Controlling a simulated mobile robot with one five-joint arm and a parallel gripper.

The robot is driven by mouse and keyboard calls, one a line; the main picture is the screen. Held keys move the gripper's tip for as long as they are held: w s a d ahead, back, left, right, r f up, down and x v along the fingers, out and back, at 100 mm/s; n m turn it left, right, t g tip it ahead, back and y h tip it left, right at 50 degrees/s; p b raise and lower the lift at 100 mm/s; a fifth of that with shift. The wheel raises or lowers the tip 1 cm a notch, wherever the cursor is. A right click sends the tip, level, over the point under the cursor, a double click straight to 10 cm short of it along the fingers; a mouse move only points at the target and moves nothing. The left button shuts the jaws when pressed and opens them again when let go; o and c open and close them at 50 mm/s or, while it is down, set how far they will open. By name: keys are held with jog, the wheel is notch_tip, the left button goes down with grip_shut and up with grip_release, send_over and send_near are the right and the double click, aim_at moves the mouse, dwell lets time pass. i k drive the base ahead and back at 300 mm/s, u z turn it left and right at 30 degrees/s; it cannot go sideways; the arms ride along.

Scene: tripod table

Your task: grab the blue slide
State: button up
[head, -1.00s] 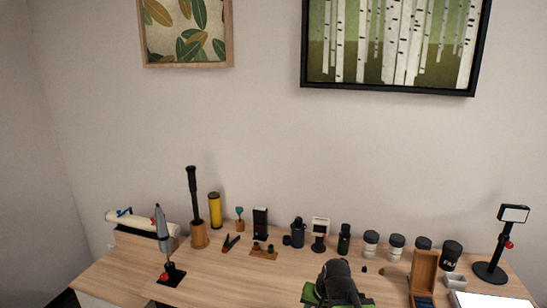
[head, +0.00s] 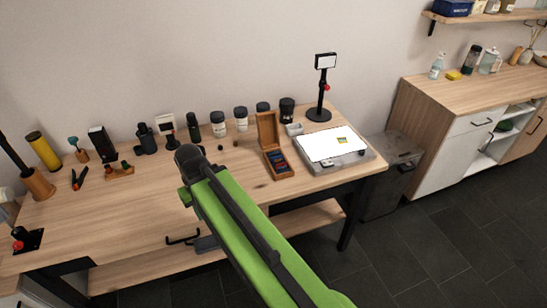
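An open wooden box (head: 268,130) with its lid raised stands on the table in the head view. Small blue pieces (head: 279,161) show inside it, with some red among them; they are too small to tell apart, so I cannot say which is the blue slide. My gripper (head: 188,155) is at the far end of my green arm, above the table and left of the box, apart from it. Its fingers are hidden, so I cannot tell if it is open or holds anything.
A white light panel (head: 325,147) with a small yellow piece (head: 342,140) lies right of the box. A black stand (head: 322,95) rises behind it. Canisters (head: 241,119) line the back. The table's front middle (head: 140,205) is bare.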

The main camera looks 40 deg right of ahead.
aim_at(279, 158)
jog(key=z, duration=0.25)
jog(key=i, duration=0.5)
jog(key=u, duration=1.3)
jog(key=k, duration=0.5)
jog(key=z, duration=0.05)
jog(key=i, duration=0.5)
jog(key=u, duration=0.15)
